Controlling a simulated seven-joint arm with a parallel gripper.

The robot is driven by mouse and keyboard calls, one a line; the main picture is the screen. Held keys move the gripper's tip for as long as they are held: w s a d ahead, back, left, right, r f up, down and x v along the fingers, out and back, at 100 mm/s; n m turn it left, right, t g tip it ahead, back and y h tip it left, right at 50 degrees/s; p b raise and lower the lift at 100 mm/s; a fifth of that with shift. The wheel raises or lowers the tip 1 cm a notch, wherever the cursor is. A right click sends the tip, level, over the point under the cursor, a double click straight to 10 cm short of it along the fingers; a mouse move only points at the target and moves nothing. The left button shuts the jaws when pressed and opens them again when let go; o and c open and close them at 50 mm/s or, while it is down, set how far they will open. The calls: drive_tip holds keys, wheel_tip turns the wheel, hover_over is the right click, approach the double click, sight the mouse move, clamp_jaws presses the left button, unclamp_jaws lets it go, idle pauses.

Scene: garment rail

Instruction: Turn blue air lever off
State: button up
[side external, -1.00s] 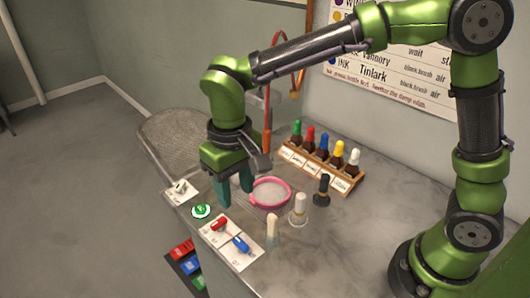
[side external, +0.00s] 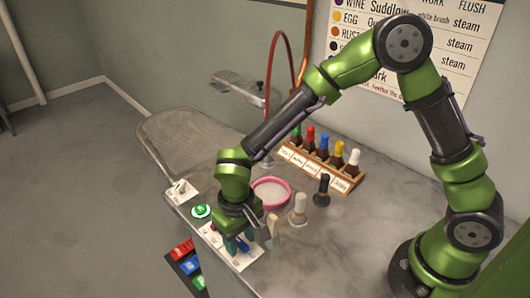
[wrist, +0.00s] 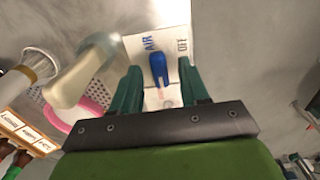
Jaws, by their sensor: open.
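The blue air lever (wrist: 160,70) stands on a white plate (wrist: 172,18) marked AIR and OFF in the wrist view. The AIR label is left of the lever and the OFF label right of it. My gripper (side external: 236,246) is over the lever plate at the bench's front edge in the side view. Its two teal fingers are open, one on each side of the blue lever in the wrist view, with gaps visible. I cannot tell whether either finger touches it. In the side view my gripper mostly hides the levers.
A green button (side external: 201,211) and a small white switch plate (side external: 180,190) are left of my gripper. A wooden rack (side external: 320,165) of coloured bottles is farther back.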

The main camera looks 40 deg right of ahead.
clamp_jaws()
drive_tip(key=shift+n, duration=0.4)
drive_tip(key=n, duration=0.3)
drive_tip(key=shift+n, duration=0.4)
drive_tip(key=n, duration=0.4)
drive_tip(key=shift+n, duration=0.3)
drive_tip(key=n, duration=0.8)
drive_tip(key=shift+n, duration=0.3)
